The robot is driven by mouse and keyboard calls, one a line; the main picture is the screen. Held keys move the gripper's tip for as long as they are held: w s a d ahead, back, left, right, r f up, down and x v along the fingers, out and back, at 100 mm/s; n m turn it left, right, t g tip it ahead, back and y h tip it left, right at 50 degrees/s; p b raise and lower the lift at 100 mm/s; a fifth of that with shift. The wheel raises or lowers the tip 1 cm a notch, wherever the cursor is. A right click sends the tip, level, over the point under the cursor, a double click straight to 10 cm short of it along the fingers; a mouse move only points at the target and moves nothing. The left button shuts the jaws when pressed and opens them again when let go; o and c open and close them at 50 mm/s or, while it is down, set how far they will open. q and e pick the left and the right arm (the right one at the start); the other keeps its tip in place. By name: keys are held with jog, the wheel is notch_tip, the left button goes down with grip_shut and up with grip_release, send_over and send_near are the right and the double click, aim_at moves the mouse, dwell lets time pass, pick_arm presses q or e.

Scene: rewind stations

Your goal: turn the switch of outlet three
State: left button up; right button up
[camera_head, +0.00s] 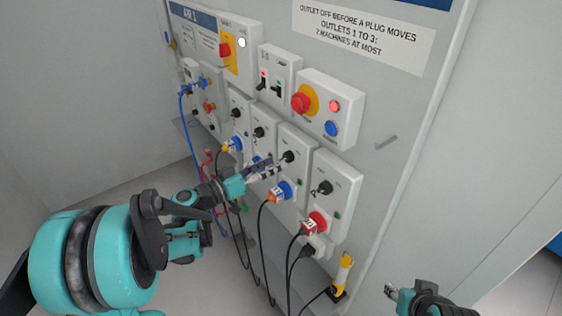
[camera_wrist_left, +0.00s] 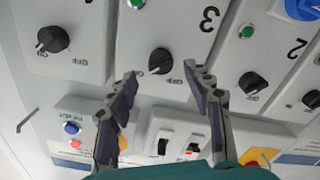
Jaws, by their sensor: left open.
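The outlet three switch is a black rotary knob (camera_head: 289,157) on a white plate, third from the left in the row in the head view. In the left wrist view, which is upside down, the knob (camera_wrist_left: 160,61) is on the plate with the printed 3 (camera_wrist_left: 209,17). A pale mark shows at the knob's lower left there. My left gripper (camera_head: 268,168) is open, its fingertips close to this knob. In the wrist view its fingers (camera_wrist_left: 165,75) stand on either side of the knob; contact cannot be told. My right gripper (camera_head: 391,291) is low at the right, its jaws unclear.
Neighbouring knobs (camera_head: 323,188) and (camera_head: 258,132) sit close by. Below are a blue socket (camera_head: 285,190) with an orange plug (camera_head: 273,196) and a red socket (camera_head: 317,222). Black cables (camera_head: 264,245) hang down. A red stop button (camera_head: 301,103) is above. A yellow plug (camera_head: 345,266) stands lower right.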

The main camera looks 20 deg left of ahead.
aim_at(287, 158)
pick_arm(q)
jog(key=x, duration=0.3)
jog(key=shift+w+d+b, duration=0.2)
jog(key=shift+w+b, duration=0.1)
jog(key=shift+c, duration=0.3)
jog(key=c, duration=1.1)
jog(key=shift+o, duration=0.2)
